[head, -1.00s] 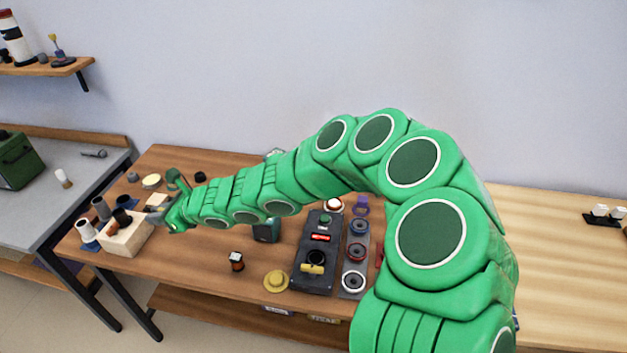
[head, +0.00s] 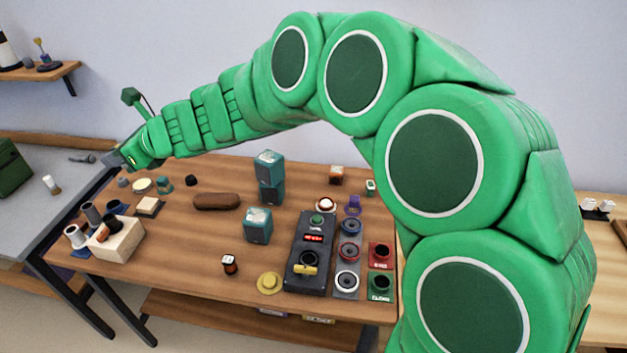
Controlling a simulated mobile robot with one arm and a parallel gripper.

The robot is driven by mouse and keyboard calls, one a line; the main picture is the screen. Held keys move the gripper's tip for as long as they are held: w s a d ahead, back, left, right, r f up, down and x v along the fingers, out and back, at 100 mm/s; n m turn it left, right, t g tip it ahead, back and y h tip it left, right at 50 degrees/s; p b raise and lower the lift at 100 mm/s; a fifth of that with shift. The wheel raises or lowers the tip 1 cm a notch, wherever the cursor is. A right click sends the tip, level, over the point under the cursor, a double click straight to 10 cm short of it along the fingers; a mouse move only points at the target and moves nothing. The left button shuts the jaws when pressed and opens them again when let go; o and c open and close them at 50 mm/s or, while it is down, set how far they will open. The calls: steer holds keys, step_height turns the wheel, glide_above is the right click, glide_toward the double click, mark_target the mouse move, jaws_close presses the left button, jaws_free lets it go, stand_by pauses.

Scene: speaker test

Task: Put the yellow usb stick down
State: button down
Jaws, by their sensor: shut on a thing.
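My gripper (head: 110,159) is at the far left end of my green arm, raised above the far left corner of the wooden table (head: 215,258). It is seen from behind and is small in the head view. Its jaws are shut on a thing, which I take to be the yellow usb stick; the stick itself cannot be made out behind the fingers. A pale wooden block (head: 122,244) with dark holes stands on the table below and in front of the gripper, apart from it.
Dark cups (head: 91,213) stand behind the block. A brown roll (head: 216,201), teal boxes (head: 257,226), a yellow hat-shaped piece (head: 269,284) and a black control box (head: 309,250) are on the table. A grey bench (head: 35,205) adjoins at left.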

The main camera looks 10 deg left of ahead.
steer(key=w+d+r+m+t+h, duration=0.2)
steer(key=w+d+r+m+t, duration=0.25)
steer(key=w+d, duration=0.5)
steer(key=w+d+r+m+t+h, duration=0.3)
steer(key=w+d+m+t, duration=0.25)
steer(key=w, duration=0.75)
steer(key=w+d+f+m+t+h, duration=0.2)
steer(key=w+d+m+h, duration=0.25)
steer(key=d, duration=0.65)
steer(key=w+d+f+m+t+h, duration=0.1)
steer(key=w+d+f+m+h, duration=0.25)
steer(key=d, duration=0.65)
step_height(320, 180, down, 24)
steer(key=w, duration=0.2)
steer(key=shift+h, duration=0.3)
steer(key=shift+w+a+f, duration=0.65)
steer(key=shift+w+f, duration=1)
steer(key=shift+w, duration=0.5)
steer(key=shift+w+a+f, duration=0.6)
steer(key=shift+w+f, duration=1.05)
steer(key=shift+w, duration=0.45)
steer(key=shift+w+a+f, duration=0.65)
steer(key=shift+w+f, duration=1)
steer(key=shift+w, duration=0.5)
